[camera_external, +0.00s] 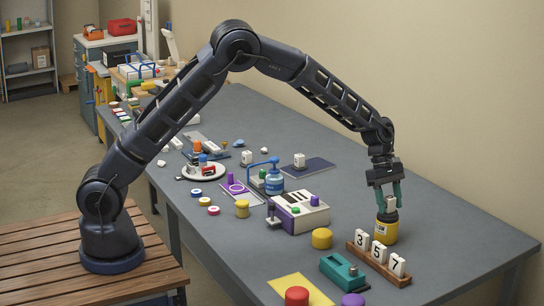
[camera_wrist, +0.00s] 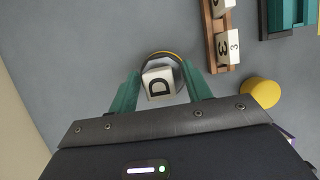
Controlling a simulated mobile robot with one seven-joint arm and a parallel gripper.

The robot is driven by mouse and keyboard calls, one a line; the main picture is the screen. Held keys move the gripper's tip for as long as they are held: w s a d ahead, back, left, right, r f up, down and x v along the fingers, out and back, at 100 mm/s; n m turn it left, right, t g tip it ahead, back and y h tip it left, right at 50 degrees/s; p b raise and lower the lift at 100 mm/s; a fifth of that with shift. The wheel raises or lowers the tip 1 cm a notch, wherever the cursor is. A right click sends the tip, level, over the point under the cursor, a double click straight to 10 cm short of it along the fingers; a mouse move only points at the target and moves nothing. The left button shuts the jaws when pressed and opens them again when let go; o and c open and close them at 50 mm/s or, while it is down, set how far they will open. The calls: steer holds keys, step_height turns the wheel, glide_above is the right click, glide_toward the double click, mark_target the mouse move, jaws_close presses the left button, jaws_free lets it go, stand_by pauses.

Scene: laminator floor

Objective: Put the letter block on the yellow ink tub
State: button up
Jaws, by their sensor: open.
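The letter block (camera_external: 390,204) is a small white cube; the wrist view shows a black D on the block's top (camera_wrist: 159,85). It appears to sit on top of the yellow ink tub (camera_external: 386,231), a yellow cylinder with a dark band. In the wrist view a small gap shows beside the block inside my gripper (camera_wrist: 162,88).
A wooden rack (camera_external: 377,264) with number blocks 3, 5 and 7 stands close in front of the tub. A shorter yellow cylinder (camera_external: 322,238) and a teal device (camera_external: 343,271) are nearby. The tabletop right of and behind the tub is clear.

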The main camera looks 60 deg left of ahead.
steer(key=v, duration=1.1)
steer(key=s+a+r+m+t, duration=0.1)
steer(key=s+a+r+m, duration=0.3)
steer(key=s+a+r, duration=0.7)
steer(key=s+a+r+m+t+y, duration=0.1)
steer(key=s+a+r+m, duration=0.25)
steer(key=s, duration=0.55)
steer(key=s+a+r+m+t+y, duration=0.1)
steer(key=s+a+r+m, duration=0.2)
steer(key=s, duration=0.7)
steer(key=s+a+r+m+y, duration=0.1)
steer(key=s+a+r+m, duration=0.15)
steer(key=s+a, duration=0.45)
steer(key=s+f+m, duration=0.2)
steer(key=s, duration=0.5)
steer(key=s+a+f+m+t+y, duration=0.1)
steer(key=s+f+m, duration=0.2)
steer(key=s, duration=0.5)
steer(key=shift+a+t, duration=0.25)
steer(key=shift+t, duration=0.05)
